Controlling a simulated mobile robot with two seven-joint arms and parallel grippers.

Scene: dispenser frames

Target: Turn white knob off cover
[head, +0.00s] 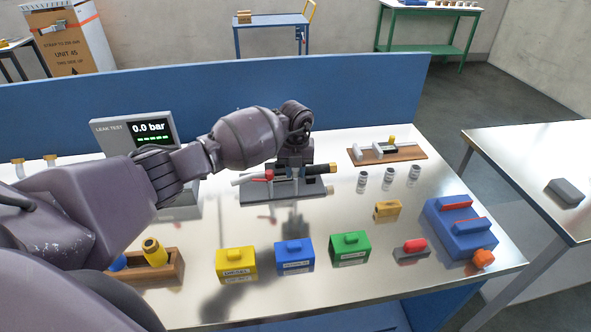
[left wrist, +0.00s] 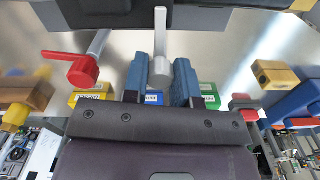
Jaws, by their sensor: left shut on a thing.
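My left gripper (head: 294,172) is over the dark fixture (head: 312,188) in the middle of the bench. In the left wrist view its two blue fingers (left wrist: 160,80) are on either side of a pale white-grey knob (left wrist: 160,48) with a rounded end, and are shut on it. The knob reaches up to a dark body (left wrist: 205,16), which may be the cover; I cannot tell for sure. A red handle (left wrist: 82,68) is beside the gripper, and shows in the head view (head: 262,176). My right gripper is not in view.
A leak-test display (head: 150,130) stands behind my left arm. Yellow (head: 236,263), blue (head: 294,257) and green (head: 350,249) boxes line the bench front. Small white-grey cylinders (head: 387,176) and a wooden board (head: 408,155) are to the right, with a blue case (head: 462,235) at the right edge.

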